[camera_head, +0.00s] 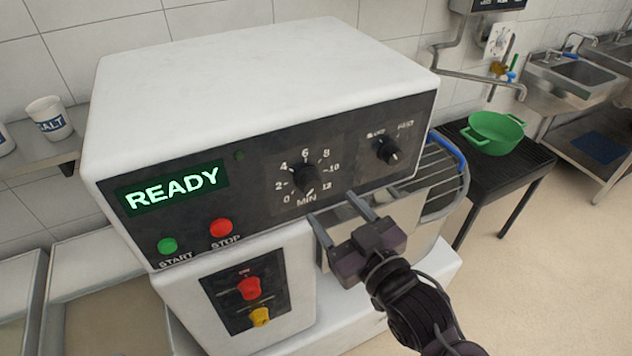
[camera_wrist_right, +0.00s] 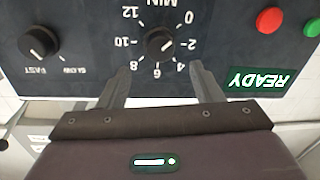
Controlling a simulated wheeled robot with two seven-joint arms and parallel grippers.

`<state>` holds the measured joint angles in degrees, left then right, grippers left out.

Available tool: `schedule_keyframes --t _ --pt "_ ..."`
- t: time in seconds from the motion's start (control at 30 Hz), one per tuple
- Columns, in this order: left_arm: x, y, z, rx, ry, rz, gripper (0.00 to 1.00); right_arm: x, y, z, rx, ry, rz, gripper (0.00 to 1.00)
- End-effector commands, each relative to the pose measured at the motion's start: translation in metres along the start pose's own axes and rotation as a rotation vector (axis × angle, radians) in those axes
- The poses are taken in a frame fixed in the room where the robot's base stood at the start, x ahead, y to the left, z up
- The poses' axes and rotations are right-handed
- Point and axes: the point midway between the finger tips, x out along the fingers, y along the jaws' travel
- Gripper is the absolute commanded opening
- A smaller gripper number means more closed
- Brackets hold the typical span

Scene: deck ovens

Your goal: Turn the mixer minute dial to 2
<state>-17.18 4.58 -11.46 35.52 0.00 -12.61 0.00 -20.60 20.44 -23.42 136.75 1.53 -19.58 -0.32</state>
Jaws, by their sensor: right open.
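The mixer minute dial (camera_head: 305,178) is a black knob on the mixer's dark control panel (camera_head: 255,160), ringed by white numbers from 0 to 12 above the word MIN. It also shows upside down in the right wrist view (camera_wrist_right: 160,43). My right gripper (camera_head: 335,208) is open and empty, just below and in front of the dial. In the right wrist view its fingertips (camera_wrist_right: 161,68) stand apart on either side of the dial's line, and not around the knob. My left gripper is not in view.
A speed knob (camera_head: 388,150) sits right of the dial. A green START button (camera_head: 167,246), a red STOP button (camera_head: 221,228) and a READY display (camera_head: 172,191) are at left. A wire guard (camera_head: 440,180) and a green colander (camera_head: 495,131) are at right.

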Motion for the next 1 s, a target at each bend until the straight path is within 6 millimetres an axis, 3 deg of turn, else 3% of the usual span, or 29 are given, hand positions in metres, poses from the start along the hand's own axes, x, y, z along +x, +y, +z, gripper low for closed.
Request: schedule_keyframes --t 0.4,0.8,1.0 --pt "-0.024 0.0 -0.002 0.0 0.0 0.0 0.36 0.062 0.001 -0.001 0.001 0.0 0.001 0.59" --pt "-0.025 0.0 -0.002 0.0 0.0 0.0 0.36 0.071 0.0 0.001 0.0 -0.001 0.0 0.59" --pt "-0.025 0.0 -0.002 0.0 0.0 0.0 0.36 0.071 0.0 0.001 0.0 -0.002 0.0 0.33"
